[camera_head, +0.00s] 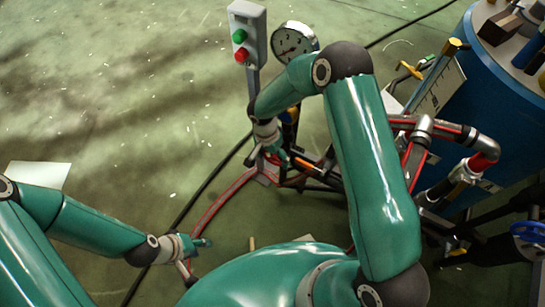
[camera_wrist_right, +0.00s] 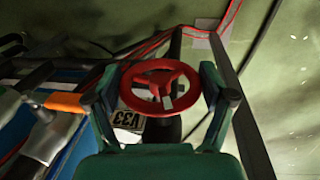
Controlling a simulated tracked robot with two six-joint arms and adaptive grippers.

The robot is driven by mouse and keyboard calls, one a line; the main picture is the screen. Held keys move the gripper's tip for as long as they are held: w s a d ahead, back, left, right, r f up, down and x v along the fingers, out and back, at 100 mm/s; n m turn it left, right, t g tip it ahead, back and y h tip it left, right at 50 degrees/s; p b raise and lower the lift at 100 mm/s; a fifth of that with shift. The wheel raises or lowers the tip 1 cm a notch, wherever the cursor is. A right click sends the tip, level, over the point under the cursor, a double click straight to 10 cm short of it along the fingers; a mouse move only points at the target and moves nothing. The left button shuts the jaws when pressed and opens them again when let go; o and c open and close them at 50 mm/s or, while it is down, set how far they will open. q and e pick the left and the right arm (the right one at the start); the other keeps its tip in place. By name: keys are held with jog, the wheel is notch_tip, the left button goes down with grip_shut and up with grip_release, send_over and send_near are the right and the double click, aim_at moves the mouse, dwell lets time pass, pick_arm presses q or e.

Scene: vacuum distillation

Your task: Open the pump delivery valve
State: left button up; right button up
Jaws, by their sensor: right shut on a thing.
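A red handwheel (camera_wrist_right: 160,72) with spokes sits between the two fingers of my right gripper (camera_wrist_right: 158,90) in the right wrist view. The fingers are shut on the wheel's rim from both sides. A label (camera_wrist_right: 131,121) reading V33 is just below and left of the wheel. In the head view, my right gripper (camera_head: 277,152) reaches down at the pipework beside the control post, and the wheel is hidden there. My left gripper (camera_head: 197,246) is low at the left, over the floor, away from the valve. Its finger opening is too small to judge.
A grey control post (camera_head: 247,35) with green and red buttons and a round gauge (camera_head: 293,40) stand behind my right gripper. A blue vessel (camera_head: 460,110) and pipes are at the right, with a blue handwheel (camera_head: 527,231). The green floor at the left is mostly clear.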

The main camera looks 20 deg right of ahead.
jog(key=shift+f+g+h+b, duration=0.2)
jog(key=shift+g+h+b, duration=0.5)
jog(key=shift+g, duration=0.1)
jog(key=shift+r+g+h+b, duration=0.1)
jog(key=shift+g+h+b, duration=0.2)
jog(key=shift+g+b, duration=0.15)
jog(key=o, duration=1)
jog(key=shift+r, duration=0.1)
jog(key=shift+w, duration=0.1)
jog(key=v, duration=1.2)
jog(key=shift+w+a, duration=0.1)
jog(key=shift+a, duration=0.05)
jog(key=shift+f, duration=0.2)
